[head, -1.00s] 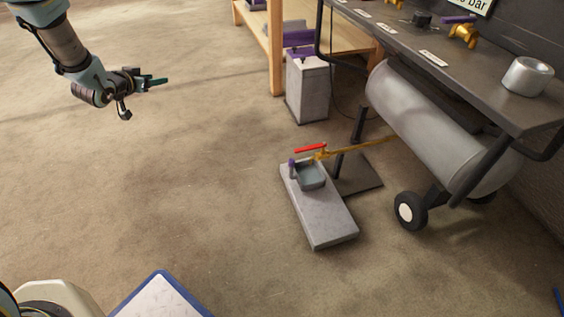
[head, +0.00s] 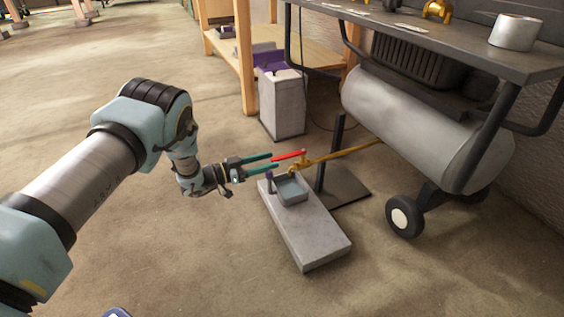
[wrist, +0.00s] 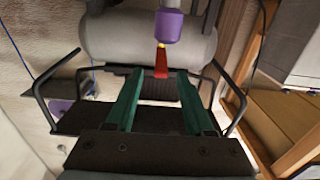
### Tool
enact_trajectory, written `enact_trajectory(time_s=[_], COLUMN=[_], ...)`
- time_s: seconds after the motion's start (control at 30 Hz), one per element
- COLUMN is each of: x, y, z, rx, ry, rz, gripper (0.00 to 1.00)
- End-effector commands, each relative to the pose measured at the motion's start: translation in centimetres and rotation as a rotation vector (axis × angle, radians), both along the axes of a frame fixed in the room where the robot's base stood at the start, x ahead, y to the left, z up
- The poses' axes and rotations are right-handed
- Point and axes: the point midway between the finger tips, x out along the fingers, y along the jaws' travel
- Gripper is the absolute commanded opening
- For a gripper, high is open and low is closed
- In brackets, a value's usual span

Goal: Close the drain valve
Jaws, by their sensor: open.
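The drain valve has a red lever (head: 287,155) and a brass body (head: 303,164) at the end of a brass pipe running from the grey tank. The lever points left, toward my gripper (head: 275,162). My gripper is open, its two teal fingers reaching right, with their tips close to the lever's free end. In the wrist view the red lever (wrist: 161,62) shows between the tips of my gripper (wrist: 159,74); I cannot tell if it touches either.
The wheeled compressor tank (head: 425,125) stands right under a dark bench. A grey box (head: 283,105) stands behind.

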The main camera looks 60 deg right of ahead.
Motion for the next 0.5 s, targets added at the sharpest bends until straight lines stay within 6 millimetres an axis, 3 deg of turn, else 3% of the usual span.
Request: enact_trajectory(time_s=[0.23, 0.5], x=[-2.4, -3.1], y=[-3.3, -4.5], z=[-0.3, 0.0], rx=[-0.002, -0.001], ry=[-0.002, -0.001], rz=[-0.001, 0.002], gripper=[0.53, 0.53])
